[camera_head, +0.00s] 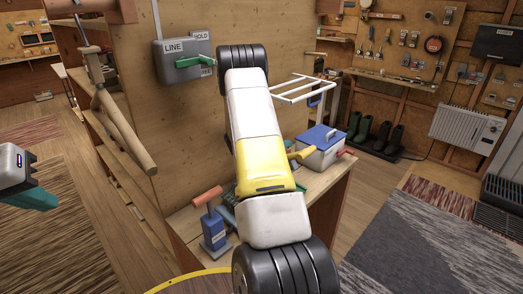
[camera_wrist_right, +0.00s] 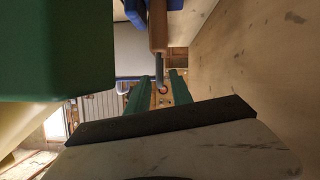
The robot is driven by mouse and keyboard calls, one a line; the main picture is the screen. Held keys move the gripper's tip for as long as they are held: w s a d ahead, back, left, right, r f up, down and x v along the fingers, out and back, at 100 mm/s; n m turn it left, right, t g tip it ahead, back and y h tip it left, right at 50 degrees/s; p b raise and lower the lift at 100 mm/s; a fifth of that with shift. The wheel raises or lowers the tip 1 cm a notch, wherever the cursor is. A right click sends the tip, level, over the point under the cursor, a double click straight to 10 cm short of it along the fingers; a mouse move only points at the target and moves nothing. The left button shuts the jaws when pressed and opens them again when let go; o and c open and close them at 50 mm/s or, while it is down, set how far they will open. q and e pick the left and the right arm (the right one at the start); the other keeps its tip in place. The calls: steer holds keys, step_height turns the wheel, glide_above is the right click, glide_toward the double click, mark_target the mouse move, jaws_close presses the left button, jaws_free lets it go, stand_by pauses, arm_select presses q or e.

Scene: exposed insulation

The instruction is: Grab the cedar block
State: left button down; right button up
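I cannot pick out a cedar block with certainty in either view. My right arm crosses the middle of the head view, over the wooden workbench (camera_head: 328,190), and hides part of its top. In the right wrist view my right gripper (camera_wrist_right: 159,90) shows two green fingers apart, with nothing seen held between them. A tool with a wooden handle (camera_wrist_right: 158,28) and a blue part shows just above the fingers. A large green shape (camera_wrist_right: 55,50) fills the upper left of that view. My left gripper (camera_head: 28,192) is partly in view at the head view's left edge; its opening does not show.
A blue tool with an orange handle (camera_head: 213,232) and a white box with a blue lid (camera_head: 320,150) stand on the bench. Boots (camera_head: 379,133) stand behind.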

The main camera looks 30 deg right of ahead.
jaws_close()
stand_by(1.2)
